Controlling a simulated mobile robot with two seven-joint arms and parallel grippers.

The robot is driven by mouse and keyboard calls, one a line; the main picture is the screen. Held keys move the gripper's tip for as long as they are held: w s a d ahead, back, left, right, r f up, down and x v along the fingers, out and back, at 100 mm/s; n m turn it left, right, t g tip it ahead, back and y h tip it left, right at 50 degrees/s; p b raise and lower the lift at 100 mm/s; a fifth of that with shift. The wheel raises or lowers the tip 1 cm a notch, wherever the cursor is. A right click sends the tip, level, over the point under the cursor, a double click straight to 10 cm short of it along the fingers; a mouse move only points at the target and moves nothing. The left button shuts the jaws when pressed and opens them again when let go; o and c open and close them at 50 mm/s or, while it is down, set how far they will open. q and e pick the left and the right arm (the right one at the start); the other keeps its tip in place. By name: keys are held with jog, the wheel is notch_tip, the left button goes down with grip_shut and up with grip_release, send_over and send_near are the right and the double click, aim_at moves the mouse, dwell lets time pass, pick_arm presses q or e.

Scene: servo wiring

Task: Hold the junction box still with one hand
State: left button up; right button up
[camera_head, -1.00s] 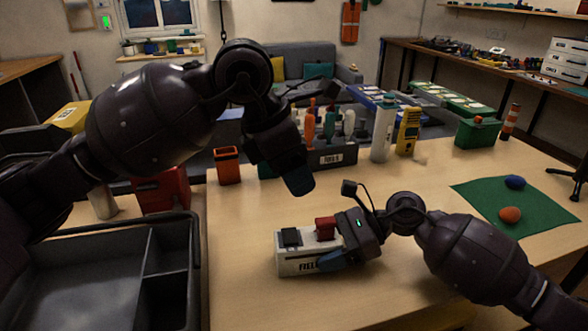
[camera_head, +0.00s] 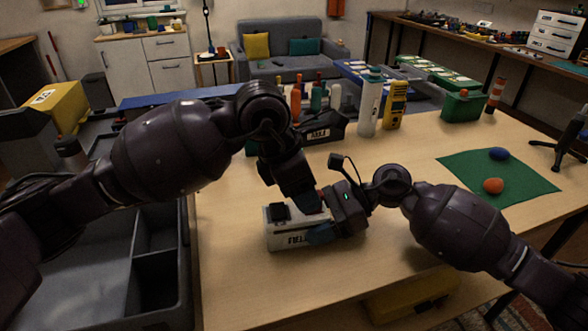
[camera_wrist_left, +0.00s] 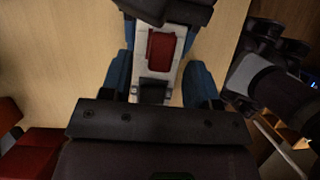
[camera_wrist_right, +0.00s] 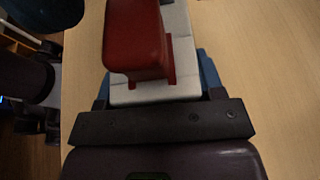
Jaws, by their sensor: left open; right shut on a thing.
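The junction box (camera_head: 285,241), pale with dark lettering on its front, sits on the table in the head view. It carries a black block (camera_head: 279,211) at its left end and a red part, best seen in the left wrist view (camera_wrist_left: 161,51) and large in the right wrist view (camera_wrist_right: 137,38). My right gripper (camera_head: 326,232) is shut on the box's right end. My left gripper (camera_head: 302,203) is above the box from behind. In the left wrist view its blue fingers (camera_wrist_left: 160,82) are apart, one on each side of the box; contact cannot be told.
A grey compartment tray (camera_head: 85,270) stands left of the table. A bin of tools (camera_head: 318,133), a white bottle (camera_head: 368,105) and a green box (camera_head: 464,105) stand at the back. A green mat (camera_head: 505,180) with two round objects lies right. The table front is clear.

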pick_arm(q)
jog(key=shift+x, duration=1.05)
jog(key=shift+c, duration=0.3)
grip_shut()
